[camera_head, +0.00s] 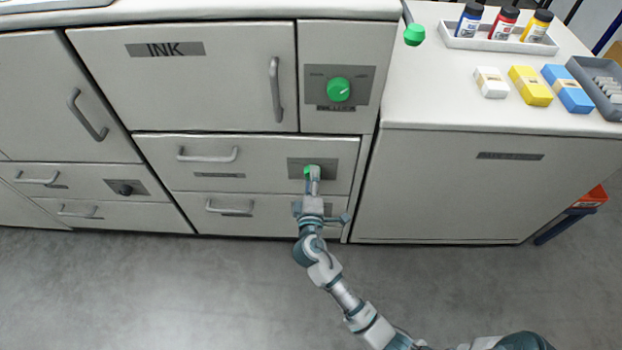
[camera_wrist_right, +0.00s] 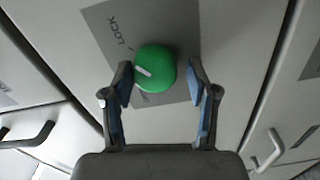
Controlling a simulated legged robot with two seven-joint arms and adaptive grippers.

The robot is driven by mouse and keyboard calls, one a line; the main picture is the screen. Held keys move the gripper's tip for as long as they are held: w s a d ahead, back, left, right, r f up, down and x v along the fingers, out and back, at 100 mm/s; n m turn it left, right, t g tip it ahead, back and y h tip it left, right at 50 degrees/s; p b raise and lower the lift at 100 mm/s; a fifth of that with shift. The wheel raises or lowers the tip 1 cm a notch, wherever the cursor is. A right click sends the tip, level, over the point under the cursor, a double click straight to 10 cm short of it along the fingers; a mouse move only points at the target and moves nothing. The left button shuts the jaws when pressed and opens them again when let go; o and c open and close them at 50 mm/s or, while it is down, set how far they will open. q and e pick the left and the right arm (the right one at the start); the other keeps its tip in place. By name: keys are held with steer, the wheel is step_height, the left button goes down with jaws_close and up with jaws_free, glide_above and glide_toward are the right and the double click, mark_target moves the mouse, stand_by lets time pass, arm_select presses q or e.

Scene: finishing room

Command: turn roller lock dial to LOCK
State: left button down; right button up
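A green dial (camera_wrist_right: 155,68) on a grey plate (camera_wrist_right: 180,25) fills the middle of the right wrist view. The word LOCK is printed on the plate, up and left of the dial. The dial's white mark lies on its left side, slanting up-left; a second label below it is mostly hidden. My right gripper (camera_wrist_right: 159,80) is open, one finger on each side of the dial, with gaps visible. In the head view my right gripper (camera_head: 312,173) covers most of this dial (camera_head: 307,171) on its plate (camera_head: 330,163). My left gripper is not in view.
A similar green dial (camera_head: 338,90) sits on a panel above. Drawer handles (camera_head: 208,155) stick out to the left. A green-knobbed lever (camera_head: 414,35) stands at the worktop edge; bottles in a tray (camera_head: 483,44) and boxes lie on the right worktop. The floor in front is clear.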

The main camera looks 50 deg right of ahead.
steer(key=shift+o, duration=0.6)
steer(key=shift+f, duration=0.2)
steer(key=shift+d+r, duration=0.1)
steer(key=shift+r, duration=0.05)
steer(key=shift+r, duration=0.1)
steer(key=v, duration=1.2)
steer(key=shift+f, duration=0.3)
